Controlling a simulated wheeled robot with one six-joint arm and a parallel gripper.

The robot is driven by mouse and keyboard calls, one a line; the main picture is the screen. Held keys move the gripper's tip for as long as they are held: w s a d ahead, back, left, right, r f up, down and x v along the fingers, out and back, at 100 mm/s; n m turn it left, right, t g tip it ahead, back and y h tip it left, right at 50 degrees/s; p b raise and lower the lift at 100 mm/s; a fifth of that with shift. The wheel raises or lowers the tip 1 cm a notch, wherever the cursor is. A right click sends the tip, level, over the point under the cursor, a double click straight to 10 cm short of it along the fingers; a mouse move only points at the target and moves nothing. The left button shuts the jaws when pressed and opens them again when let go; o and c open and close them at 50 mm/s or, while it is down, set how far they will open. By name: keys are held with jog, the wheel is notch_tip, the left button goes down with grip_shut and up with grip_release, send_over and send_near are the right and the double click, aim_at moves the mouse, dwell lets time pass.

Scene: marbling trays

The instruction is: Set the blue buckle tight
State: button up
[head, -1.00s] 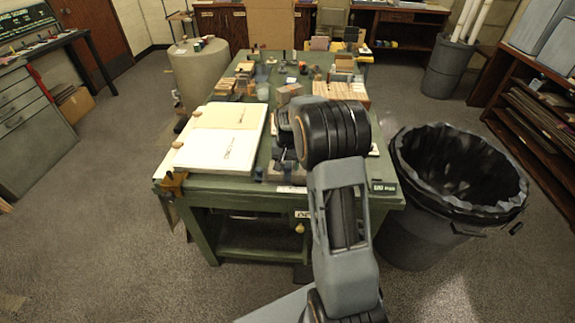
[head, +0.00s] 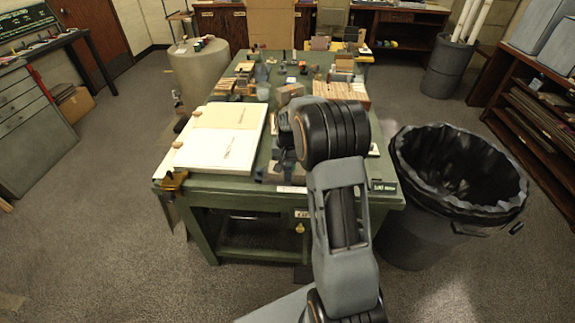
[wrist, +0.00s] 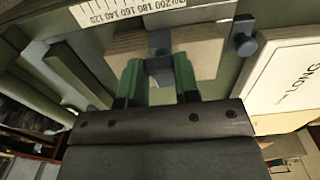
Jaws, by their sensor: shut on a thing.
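In the wrist view, my gripper (wrist: 158,76) has its two green fingers on either side of the blue buckle (wrist: 159,64). It is shut on the buckle. The buckle is on a dark blue-grey strap that runs across a pale wooden block (wrist: 205,55). The lower part of the strap and block is hidden behind my fingers and palm. In the head view my arm covers the gripper and the buckle, so they cannot be made out there.
A blue-grey knob (wrist: 243,36) stands beside the block. A white ruler scale (wrist: 112,11) lies past it. A white board (wrist: 290,78) is close on the right. The green table (head: 235,187) holds many small items; a black-lined bin (head: 455,200) stands to its right.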

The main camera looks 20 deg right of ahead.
jog(key=b, duration=0.1)
jog(key=f+t+b, duration=0.1)
jog(key=b, duration=0.1)
jog(key=shift+s+a+f+h, duration=0.1)
jog(key=shift+s+f+h, duration=0.05)
jog(key=shift+f+h, duration=0.15)
jog(key=b, duration=0.1)
jog(key=t+b, duration=0.1)
jog(key=b, duration=0.1)
jog(key=shift+s+a+f+t+h, duration=0.1)
jog(key=shift+s+f+t+h, duration=0.1)
jog(key=shift+f+t+h, duration=0.15)
jog(key=shift+r+b, duration=0.15)
jog(key=shift+b, duration=0.35)
jog(key=o, duration=0.9)
jog(key=shift+r, duration=0.1)
jog(key=shift+r, duration=0.1)
jog(key=v, duration=0.7)
jog(key=p+v, duration=0.1)
jog(key=v, duration=0.5)
jog(key=shift+s+a+r, duration=0.25)
jog(key=shift+s, duration=0.05)
